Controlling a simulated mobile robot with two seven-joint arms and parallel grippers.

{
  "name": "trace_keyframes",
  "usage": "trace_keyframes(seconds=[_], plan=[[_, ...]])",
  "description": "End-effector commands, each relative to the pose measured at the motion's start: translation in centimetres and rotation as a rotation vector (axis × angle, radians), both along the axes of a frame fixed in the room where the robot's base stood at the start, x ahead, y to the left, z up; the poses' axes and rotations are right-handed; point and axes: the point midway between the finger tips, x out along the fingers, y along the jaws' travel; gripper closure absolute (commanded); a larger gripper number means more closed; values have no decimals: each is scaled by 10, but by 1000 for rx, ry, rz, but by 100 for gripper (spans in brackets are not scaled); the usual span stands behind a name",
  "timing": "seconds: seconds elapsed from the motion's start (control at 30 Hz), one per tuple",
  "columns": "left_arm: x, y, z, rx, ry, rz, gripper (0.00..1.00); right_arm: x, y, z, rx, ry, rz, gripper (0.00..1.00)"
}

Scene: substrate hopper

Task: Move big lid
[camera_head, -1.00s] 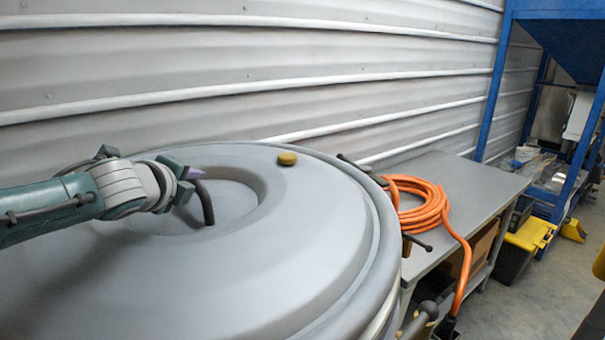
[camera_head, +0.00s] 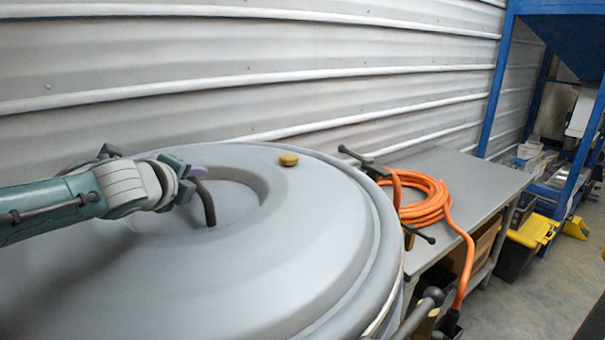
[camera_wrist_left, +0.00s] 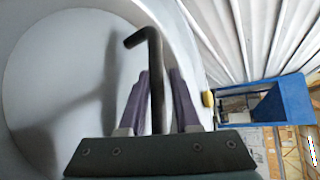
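The big lid (camera_head: 300,235) is a wide, round grey disc with a recessed centre, filling the lower left of the head view. A dark bent handle (camera_head: 208,205) rises from its recess. A small yellow knob (camera_head: 288,159) sits on the lid's far part. The lid hides most of what is under it. My right gripper is not in view.
A corrugated metal wall (camera_head: 250,70) stands close behind the lid. At the right, a grey table (camera_head: 485,185) carries a coiled orange hose (camera_head: 425,208). Dark clamp handles (camera_head: 362,160) stick out past the lid's right edge.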

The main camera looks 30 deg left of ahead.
Motion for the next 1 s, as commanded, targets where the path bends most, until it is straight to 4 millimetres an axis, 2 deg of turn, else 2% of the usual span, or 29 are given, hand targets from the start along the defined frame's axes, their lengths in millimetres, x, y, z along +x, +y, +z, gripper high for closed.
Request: trace_keyframes(seconds=[0.03,0.27,0.43,0.47,0.67,1.0], plan=[[2,0,4,3,-8,-1,69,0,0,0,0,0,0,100],[1,0,2,1,-4,-1,43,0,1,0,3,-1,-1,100],[0,0,1,1,-1,0,43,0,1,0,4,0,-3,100],[-2,0,-5,-2,10,3,43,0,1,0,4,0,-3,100],[-7,-2,0,0,7,1,43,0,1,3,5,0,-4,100],[-43,-18,19,1,2,-2,43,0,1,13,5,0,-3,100]])
